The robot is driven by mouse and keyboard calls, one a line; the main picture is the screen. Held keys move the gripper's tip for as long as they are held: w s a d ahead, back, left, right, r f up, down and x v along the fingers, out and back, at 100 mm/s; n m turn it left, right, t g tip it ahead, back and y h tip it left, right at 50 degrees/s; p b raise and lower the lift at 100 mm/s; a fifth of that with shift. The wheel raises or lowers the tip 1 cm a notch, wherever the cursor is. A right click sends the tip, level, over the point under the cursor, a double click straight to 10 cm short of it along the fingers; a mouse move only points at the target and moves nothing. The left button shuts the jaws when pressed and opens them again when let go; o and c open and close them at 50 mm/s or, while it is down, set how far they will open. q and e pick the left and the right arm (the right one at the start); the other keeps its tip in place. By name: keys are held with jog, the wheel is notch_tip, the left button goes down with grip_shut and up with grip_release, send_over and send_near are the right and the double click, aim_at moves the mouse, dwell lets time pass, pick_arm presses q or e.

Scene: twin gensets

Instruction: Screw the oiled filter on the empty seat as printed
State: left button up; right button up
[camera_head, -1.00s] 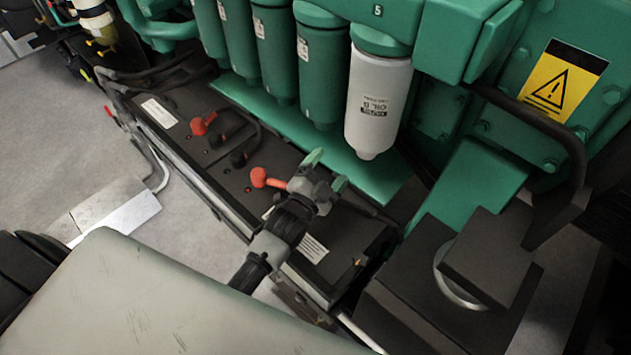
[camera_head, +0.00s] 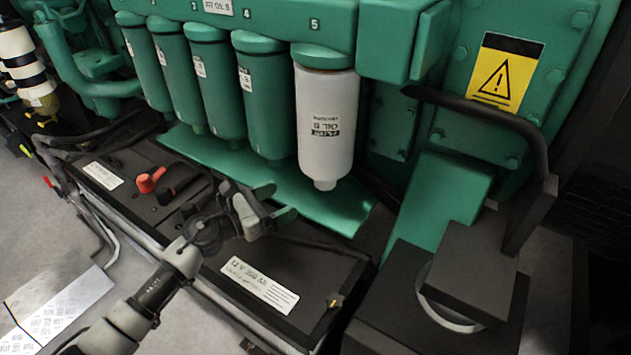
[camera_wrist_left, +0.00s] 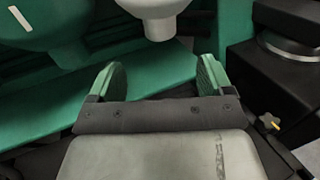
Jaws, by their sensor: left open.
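The white oil filter (camera_head: 326,115) hangs upright under green seat 5 (camera_head: 322,57), at the right end of a row of green filters (camera_head: 262,105). Its print reads upside down in the head view. A thin brownish line shows at its top edge; I cannot tell how tightly it sits. My left gripper (camera_head: 275,203) is open and empty, left of and a little below the filter's lower end in the head view. In the left wrist view, the filter's rounded lower end (camera_wrist_left: 160,25) shows beyond and between the open green-padded fingers (camera_wrist_left: 160,80). My right gripper is not in view.
A green ledge (camera_head: 330,208) runs below the filters. The black battery top (camera_head: 310,262), with a red cap (camera_head: 150,180) and cables, lies under my left arm. A black block (camera_head: 470,265) and a green strut (camera_head: 440,200) stand to the right.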

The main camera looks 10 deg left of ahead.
aim_at(316, 184)
pick_arm(q)
jog(key=b+x, duration=0.1)
jog(key=x, duration=1)
jog(key=shift+d+f, duration=0.1)
jog(key=shift+b+x, duration=0.3)
jog(key=shift+x, duration=0.45)
jog(key=shift+c, duration=0.5)
jog(key=shift+r, duration=0.2)
grip_shut()
jog(key=n+t+y+p, duration=0.1)
jog(key=y+p, duration=0.1)
jog(key=p, duration=0.1)
jog(key=r+n+t+y+p, duration=0.1)
jog(key=n+p, duration=0.1)
jog(key=p, duration=0.1)
jog(key=shift+d+t+y, duration=0.1)
jog(key=shift+t+y, duration=0.2)
jog(key=shift+y, duration=0.1)
jog(key=shift+f+n+t+y+p, duration=0.25)
jog(key=shift+n+t+y+p, duration=0.25)
jog(key=shift+n+y, duration=0.35)
jog(key=shift+w+f, duration=0.1)
jog(key=shift+f, duration=0.05)
jog(key=shift+y, duration=0.25)
